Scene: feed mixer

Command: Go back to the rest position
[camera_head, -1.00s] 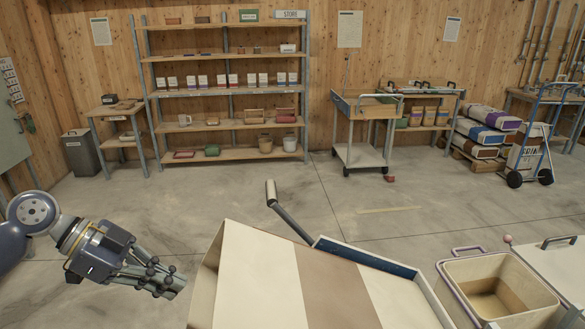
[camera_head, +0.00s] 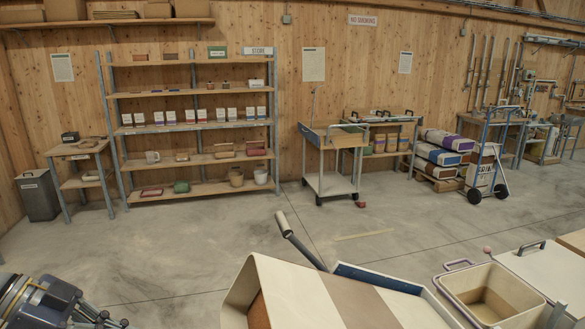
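My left gripper (camera_head: 98,318) is at the bottom left corner of the head view, low over the floor and cut by the picture's lower edge. Its fingers show only in part, so I cannot tell whether it is open or shut. I see nothing in it. It is left of and apart from a large cream-and-brown striped object (camera_head: 345,300) at the bottom middle. My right gripper is not in view.
A grey bar (camera_head: 298,240) sticks up behind the striped object, beside a blue-edged tray (camera_head: 380,279). An open cream bin (camera_head: 455,280) stands at the lower right. A store shelf (camera_head: 195,155) and wheeled cart (camera_head: 330,185) stand at the back.

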